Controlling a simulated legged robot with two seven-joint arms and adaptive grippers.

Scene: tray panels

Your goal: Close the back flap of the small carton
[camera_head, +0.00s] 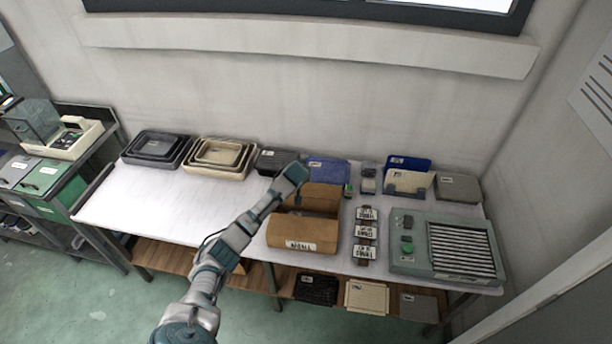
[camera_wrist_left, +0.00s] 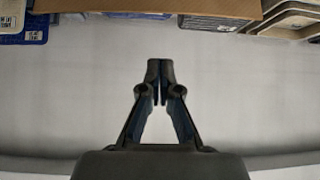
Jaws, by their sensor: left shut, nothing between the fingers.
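The small brown carton (camera_head: 284,235) stands on the table in front of me, with a white label on its front. Its top is open, and its back flap (camera_head: 325,193) stands up at the rear. A brown cardboard edge (camera_wrist_left: 150,6) crosses the top of the left wrist view. My left arm reaches over the carton's left side. My left gripper (camera_head: 298,199) is close to the back flap; the arm hides part of it, and I cannot tell whether they touch. In the left wrist view the gripper (camera_wrist_left: 160,68) is shut and empty. My right gripper is not in view.
Nested dark trays (camera_head: 154,148) and beige trays (camera_head: 221,156) stand at the back left. A blue bin (camera_head: 328,170) is behind the carton. Labelled blocks (camera_head: 365,232) and a grey-green panel box (camera_head: 446,247) are to its right. The table's left part (camera_head: 170,205) is clear.

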